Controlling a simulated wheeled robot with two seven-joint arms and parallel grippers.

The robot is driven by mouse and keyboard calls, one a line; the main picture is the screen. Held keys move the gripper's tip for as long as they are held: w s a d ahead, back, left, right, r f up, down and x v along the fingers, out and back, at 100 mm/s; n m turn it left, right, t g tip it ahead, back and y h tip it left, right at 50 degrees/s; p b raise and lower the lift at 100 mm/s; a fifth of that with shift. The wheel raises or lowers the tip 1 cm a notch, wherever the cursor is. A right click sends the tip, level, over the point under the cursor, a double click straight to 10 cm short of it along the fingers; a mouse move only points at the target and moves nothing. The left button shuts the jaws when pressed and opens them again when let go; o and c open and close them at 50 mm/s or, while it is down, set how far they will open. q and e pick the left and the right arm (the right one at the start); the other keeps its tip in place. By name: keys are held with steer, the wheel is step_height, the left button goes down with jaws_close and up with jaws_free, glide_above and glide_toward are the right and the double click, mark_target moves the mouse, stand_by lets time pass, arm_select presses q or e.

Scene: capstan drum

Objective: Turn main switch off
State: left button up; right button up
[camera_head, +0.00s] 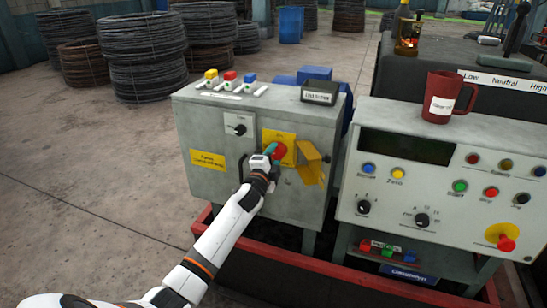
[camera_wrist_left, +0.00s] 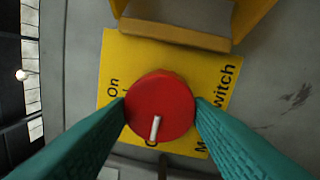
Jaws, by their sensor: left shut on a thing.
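The main switch is a round red knob (camera_wrist_left: 160,106) on a yellow label plate (camera_wrist_left: 113,62). In the left wrist view the plate reads "On" and part of "Switch", and a white mark on the knob points toward the bottom of the picture. My left gripper (camera_wrist_left: 160,110) has its teal fingers closed on both sides of the knob. In the head view the red knob (camera_head: 280,150) shows on the front of the grey cabinet (camera_head: 215,128), with my left gripper (camera_head: 268,156) at it. My right gripper is not in view.
A yellow hinged cover (camera_head: 312,160) stands open right of the knob. A smaller black switch (camera_head: 237,129) is to the left. A control panel (camera_head: 390,185) with a red emergency button (camera_head: 506,243) stands to the right. A red mug (camera_head: 447,97) sits on that panel.

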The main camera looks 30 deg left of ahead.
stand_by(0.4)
arm_select(q)
steer(key=o, duration=1)
steer(key=shift+a, duration=0.1)
steer(key=v, duration=1.2)
steer(key=shift+f, duration=0.1)
